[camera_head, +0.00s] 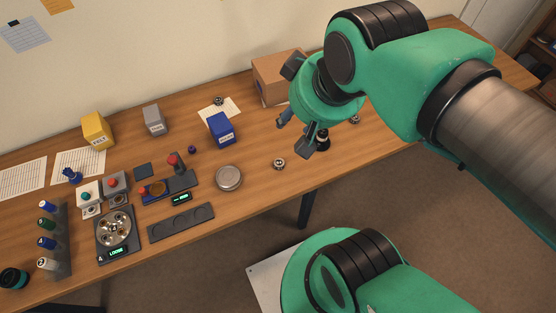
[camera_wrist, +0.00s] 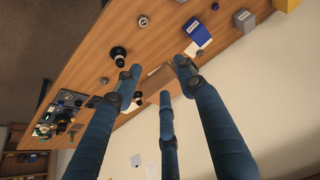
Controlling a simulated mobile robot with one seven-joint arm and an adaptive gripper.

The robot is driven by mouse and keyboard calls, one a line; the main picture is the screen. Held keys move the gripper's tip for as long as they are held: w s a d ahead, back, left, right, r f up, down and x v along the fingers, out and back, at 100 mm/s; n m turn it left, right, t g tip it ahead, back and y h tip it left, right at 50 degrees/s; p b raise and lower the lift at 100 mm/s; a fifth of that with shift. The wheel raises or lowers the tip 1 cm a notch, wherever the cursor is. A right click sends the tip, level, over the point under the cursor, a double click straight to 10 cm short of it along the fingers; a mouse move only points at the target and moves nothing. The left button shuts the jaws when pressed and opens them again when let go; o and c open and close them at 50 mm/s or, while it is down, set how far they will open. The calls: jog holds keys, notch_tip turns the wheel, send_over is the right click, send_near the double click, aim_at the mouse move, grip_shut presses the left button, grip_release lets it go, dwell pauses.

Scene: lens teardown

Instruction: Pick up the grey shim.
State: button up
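I cannot single out a grey shim with certainty. A small grey ring-shaped part (camera_head: 279,163) lies on the wooden table right of the round silver tin (camera_head: 229,177); a small ring-shaped part also shows in the wrist view (camera_wrist: 143,20). A grey box (camera_head: 154,120) with a label stands at the back of the table, and it also shows in the wrist view (camera_wrist: 243,20); its label is too small to read. My gripper (camera_head: 300,112) is above the table's right part, near the cardboard box. In the wrist view its three blue fingers (camera_wrist: 157,82) are spread, with nothing between them.
A yellow box (camera_head: 97,131) and a blue box (camera_head: 221,130) stand near the grey box. The cardboard box (camera_head: 275,80) is behind my gripper. A black cylindrical part (camera_head: 323,140) stands close to the fingers. Fixtures and a rack (camera_head: 62,240) crowd the left.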

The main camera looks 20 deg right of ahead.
dwell(0.4)
jog(key=o, duration=0.3)
jog(key=shift+o, duration=0.2)
jog(key=shift+w, duration=0.1)
jog(key=w+f+g+p, duration=0.3)
jog(key=w+f+p, duration=0.2)
jog(key=w+f, duration=0.35)
jog(key=w+d+f+g+p, duration=0.2)
jog(key=w+f+p, duration=0.1)
jog(key=f, duration=1.2)
jog(key=shift+w+g+p, duration=0.3)
jog(key=shift+w+p, duration=0.05)
jog(key=shift+w, duration=0.25)
jog(key=shift+f, duration=0.1)
jog(key=b, duration=0.2)
send_over(279, 162)
jog(key=shift+f, duration=4.25)
